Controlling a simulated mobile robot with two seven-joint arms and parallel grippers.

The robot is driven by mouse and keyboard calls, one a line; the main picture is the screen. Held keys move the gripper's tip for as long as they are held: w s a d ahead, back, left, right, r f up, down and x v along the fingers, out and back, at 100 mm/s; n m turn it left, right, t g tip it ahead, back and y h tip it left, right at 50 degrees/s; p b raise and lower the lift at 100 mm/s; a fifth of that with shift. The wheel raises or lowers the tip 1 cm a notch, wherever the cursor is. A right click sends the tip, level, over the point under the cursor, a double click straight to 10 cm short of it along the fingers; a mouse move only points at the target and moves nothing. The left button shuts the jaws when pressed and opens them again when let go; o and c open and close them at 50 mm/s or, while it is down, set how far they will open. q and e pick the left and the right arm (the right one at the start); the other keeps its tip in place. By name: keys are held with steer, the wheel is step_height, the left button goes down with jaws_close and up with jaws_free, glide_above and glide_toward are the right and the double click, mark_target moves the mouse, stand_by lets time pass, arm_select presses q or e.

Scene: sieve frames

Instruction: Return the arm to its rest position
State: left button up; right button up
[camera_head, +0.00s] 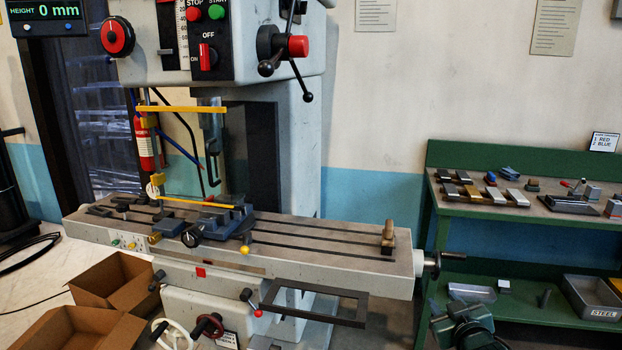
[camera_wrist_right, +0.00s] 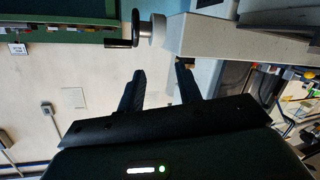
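My right arm shows at the bottom right of the head view, with its dark end (camera_head: 468,328) low in front of the green workbench (camera_head: 524,216) and to the right of the milling machine's table (camera_head: 330,238). In the right wrist view my right gripper (camera_wrist_right: 160,84) has its two dark fingers apart. Nothing is between them, and the gripper is empty. The machine's crank handle (camera_wrist_right: 124,42) lies beyond the fingertips there, apart from them. My left arm and gripper are not in view.
The crank handle (camera_head: 446,260) sticks out from the right end of the machine table, close to my right arm. A vise (camera_head: 220,221) is on the table. Cardboard boxes (camera_head: 115,281) stand at lower left. A steel tray (camera_head: 594,298) sits on the bench's lower shelf.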

steer(key=s+a+f+g+y, duration=0.1)
steer(key=s+a+f, duration=0.3)
steer(key=s+f, duration=0.25)
steer(key=s+a+f+g+y, duration=0.1)
steer(key=s+a+f, duration=0.35)
steer(key=s, duration=0.35)
steer(key=s+a+f+g, duration=0.1)
steer(key=s+a+f, duration=0.1)
steer(key=s, duration=0.7)
steer(key=s+a+f+g+y, duration=0.1)
steer(key=s+a, duration=0.3)
steer(key=s, duration=0.5)
steer(key=shift+a+f+m+g+y, duration=0.3)
steer(key=shift+f+g, duration=0.2)
